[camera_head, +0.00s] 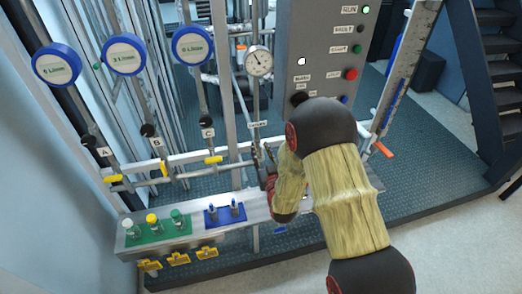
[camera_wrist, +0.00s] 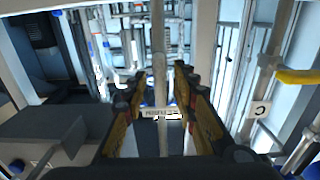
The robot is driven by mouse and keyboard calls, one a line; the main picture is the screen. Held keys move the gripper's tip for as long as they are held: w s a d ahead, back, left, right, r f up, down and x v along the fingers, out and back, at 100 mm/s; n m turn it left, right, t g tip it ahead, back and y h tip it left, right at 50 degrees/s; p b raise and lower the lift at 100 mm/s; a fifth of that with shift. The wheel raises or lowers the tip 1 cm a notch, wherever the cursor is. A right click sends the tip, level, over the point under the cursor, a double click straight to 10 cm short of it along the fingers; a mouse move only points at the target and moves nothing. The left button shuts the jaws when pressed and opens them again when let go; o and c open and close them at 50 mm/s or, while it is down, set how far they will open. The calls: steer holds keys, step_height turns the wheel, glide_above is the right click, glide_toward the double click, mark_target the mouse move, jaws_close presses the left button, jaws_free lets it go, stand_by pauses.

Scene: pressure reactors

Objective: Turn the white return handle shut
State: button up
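The return line is a thin vertical pipe (camera_head: 256,100) with a white label (camera_head: 257,124) and a round gauge (camera_head: 259,61) above it. In the wrist view the pipe (camera_wrist: 158,45) comes down the middle, and the label (camera_wrist: 161,113) reads upside down. My gripper (camera_head: 262,160) is at the pipe just below the label. In the wrist view my gripper (camera_wrist: 160,88) has its two fingers spread, one on each side of the pipe, with gaps visible. I cannot make out the white return handle clearly; my gripper and arm cover that spot in the head view.
Yellow handles on lines A (camera_head: 113,178), B (camera_head: 165,169) and C (camera_head: 213,159) are to the left. A bench (camera_head: 130,247) below holds vials in a green rack (camera_head: 160,235) and a blue rack (camera_head: 226,214). A grey control panel (camera_head: 318,45) stands behind my arm. An orange handle (camera_head: 383,149) is to the right.

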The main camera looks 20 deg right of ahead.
jaws_close()
stand_by(0.6)
